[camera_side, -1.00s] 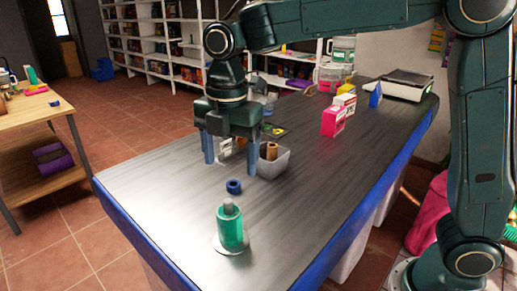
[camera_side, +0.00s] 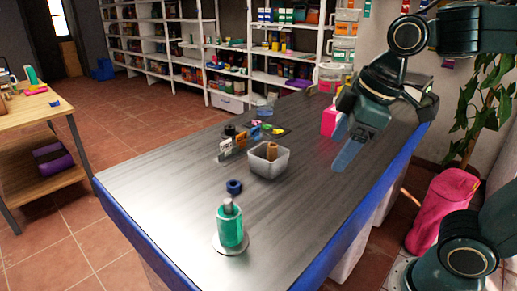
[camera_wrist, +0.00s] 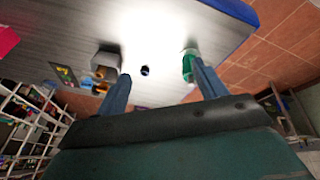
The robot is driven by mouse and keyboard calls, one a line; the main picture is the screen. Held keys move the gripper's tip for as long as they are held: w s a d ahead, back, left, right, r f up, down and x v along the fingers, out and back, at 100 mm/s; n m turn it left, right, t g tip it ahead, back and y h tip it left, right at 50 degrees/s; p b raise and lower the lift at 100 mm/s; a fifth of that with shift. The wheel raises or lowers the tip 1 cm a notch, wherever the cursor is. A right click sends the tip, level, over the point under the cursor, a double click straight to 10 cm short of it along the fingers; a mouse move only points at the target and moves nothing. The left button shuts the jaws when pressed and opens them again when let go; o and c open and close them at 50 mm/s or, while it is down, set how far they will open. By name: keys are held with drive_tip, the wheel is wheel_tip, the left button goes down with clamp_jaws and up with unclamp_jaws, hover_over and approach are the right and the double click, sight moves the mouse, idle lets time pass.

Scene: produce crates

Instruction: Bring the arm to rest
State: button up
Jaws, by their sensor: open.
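My gripper (camera_side: 347,146) is at the right side of the table in the side view, raised and tilted, with nothing between its fingers. In the wrist view its two blue fingers (camera_wrist: 162,90) are spread apart. The grey table (camera_side: 190,175) with a blue edge lies below and to the left of it. Part of a pink box (camera_side: 328,121) shows behind the gripper in the side view; the rest is hidden.
A clear bin (camera_side: 268,167) holding a brown roll stands mid-table. Small items lie behind the bin. A pink sack (camera_side: 440,212) and a plant (camera_side: 490,100) stand at right.

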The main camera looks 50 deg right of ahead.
drive_tip(key=s+d+f+m+t, duration=0.1)
drive_tip(key=s+d+f+m, duration=0.1)
drive_tip(key=s+m, duration=0.4)
drive_tip(key=shift+d+f+t, duration=0.3)
drive_tip(key=shift+f, duration=0.2)
